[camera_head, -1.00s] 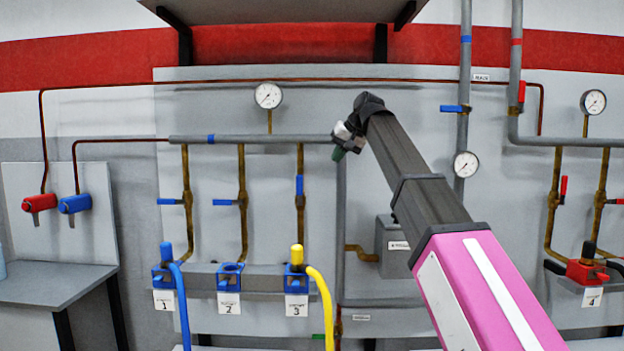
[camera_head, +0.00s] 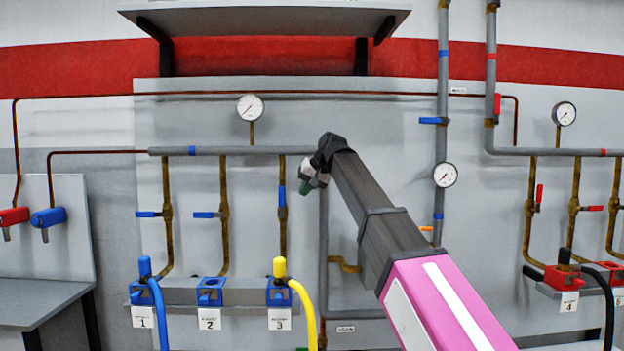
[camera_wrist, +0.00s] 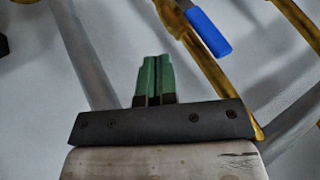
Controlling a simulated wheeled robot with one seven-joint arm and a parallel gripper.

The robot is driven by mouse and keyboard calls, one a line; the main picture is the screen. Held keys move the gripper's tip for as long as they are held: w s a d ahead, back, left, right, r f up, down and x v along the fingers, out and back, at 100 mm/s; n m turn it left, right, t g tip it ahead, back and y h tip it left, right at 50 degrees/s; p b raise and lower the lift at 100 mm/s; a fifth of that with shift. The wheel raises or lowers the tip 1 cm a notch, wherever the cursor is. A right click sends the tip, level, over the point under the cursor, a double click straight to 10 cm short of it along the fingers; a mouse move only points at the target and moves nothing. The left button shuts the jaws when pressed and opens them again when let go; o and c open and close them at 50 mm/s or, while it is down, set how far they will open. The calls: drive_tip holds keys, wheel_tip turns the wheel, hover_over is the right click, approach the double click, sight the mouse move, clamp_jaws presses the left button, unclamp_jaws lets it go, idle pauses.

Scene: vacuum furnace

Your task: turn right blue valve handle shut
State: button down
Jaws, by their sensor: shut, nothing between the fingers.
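Three blue valve handles sit on the brass drop pipes at the left of the wall panel. The right one (camera_head: 282,197) stands upright along its pipe; the left handle (camera_head: 148,214) and middle handle (camera_head: 206,215) lie horizontal. My gripper (camera_head: 303,188) is just right of the right handle in the head view, apart from it in the picture. In the wrist view its green fingers (camera_wrist: 154,78) are together and empty. A blue handle (camera_wrist: 209,32) on a brass pipe shows there beyond the fingers, up and to the right. Contact cannot be seen.
Another blue handle (camera_head: 433,120) is on the tall pipe to the right. Below the drop pipes are blue numbered sockets, with a blue hose (camera_head: 159,315) and a yellow hose (camera_head: 306,310). A grey shelf (camera_head: 270,18) hangs above. Red-handled valves (camera_head: 539,194) stand at the right.

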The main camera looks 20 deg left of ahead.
sight(282, 202)
drive_tip(key=shift+s+a+f, duration=0.1)
drive_tip(key=shift+s+a, duration=0.1)
drive_tip(key=shift+a, duration=0.5)
drive_tip(key=shift+s+a, duration=0.15)
drive_tip(key=shift+a, duration=0.5)
drive_tip(key=shift+s+a+f, duration=0.1)
drive_tip(key=shift+s+a, duration=0.1)
drive_tip(key=shift+a, duration=0.5)
drive_tip(key=shift+a+r, duration=0.1)
